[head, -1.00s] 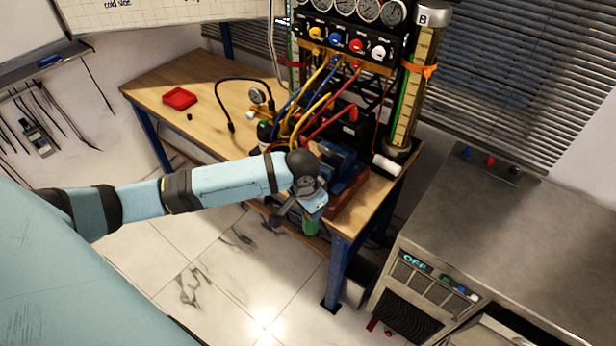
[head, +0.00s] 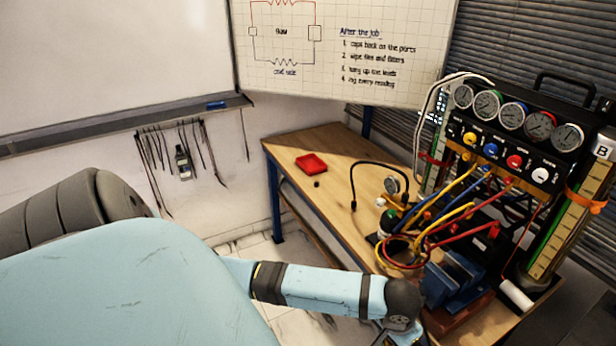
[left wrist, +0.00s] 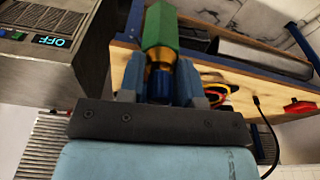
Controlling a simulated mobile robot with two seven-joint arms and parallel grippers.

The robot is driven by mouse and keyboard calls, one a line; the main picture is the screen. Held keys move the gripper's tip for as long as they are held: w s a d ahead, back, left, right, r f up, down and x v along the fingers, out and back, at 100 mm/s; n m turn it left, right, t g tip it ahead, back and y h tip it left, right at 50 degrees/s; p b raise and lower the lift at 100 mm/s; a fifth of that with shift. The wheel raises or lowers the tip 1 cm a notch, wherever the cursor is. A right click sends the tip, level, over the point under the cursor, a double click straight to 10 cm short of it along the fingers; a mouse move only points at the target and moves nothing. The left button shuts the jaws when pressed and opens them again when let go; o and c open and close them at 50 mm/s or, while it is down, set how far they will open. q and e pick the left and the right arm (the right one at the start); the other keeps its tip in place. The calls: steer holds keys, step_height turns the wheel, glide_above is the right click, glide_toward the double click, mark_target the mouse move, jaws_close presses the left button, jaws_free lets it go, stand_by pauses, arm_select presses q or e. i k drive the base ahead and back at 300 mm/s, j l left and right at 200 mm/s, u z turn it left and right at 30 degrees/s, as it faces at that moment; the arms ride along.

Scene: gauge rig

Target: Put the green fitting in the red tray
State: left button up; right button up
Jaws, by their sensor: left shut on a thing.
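The green fitting (left wrist: 162,30) is in the left wrist view, with a brass-coloured band and a blue part at its lower end. My left gripper (left wrist: 160,80) is shut on that lower end, one finger on each side. In the head view my left wrist (head: 403,300) is at the bottom edge; the fingers and the fitting are cut off there. The red tray (head: 311,163) lies on the far left part of the wooden bench, and looks empty. A red thing at the right edge of the left wrist view (left wrist: 300,107) may be the tray. My right gripper is not in view.
A gauge rig (head: 515,130) with coloured hoses stands on the bench (head: 335,140) at the right. A blue vise (head: 455,280) is beside my wrist. A black hose and small gauge (head: 392,186) stand between rig and tray. A small black piece (head: 317,184) lies by the tray.

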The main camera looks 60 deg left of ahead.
mark_target(311, 167)
steer(key=i+j, duration=0.15)
steer(key=j, duration=0.4)
steer(key=i+j+u, duration=0.1)
steer(key=j, duration=0.45)
steer(key=i+j+u, duration=0.1)
steer(key=i+j, duration=0.15)
steer(key=j, duration=0.25)
steer(key=i+j, duration=0.15)
steer(key=j, duration=0.35)
steer(key=i+j+u, duration=0.1)
steer(key=j, duration=0.45)
steer(key=i+j, duration=0.3)
steer(key=j, duration=0.2)
steer(key=i+j+u, duration=0.1)
steer(key=i+j, duration=0.15)
steer(key=j, duration=0.25)
steer(key=i+j+u, duration=0.1)
steer(key=j, duration=0.35)
steer(key=i, duration=0.1)
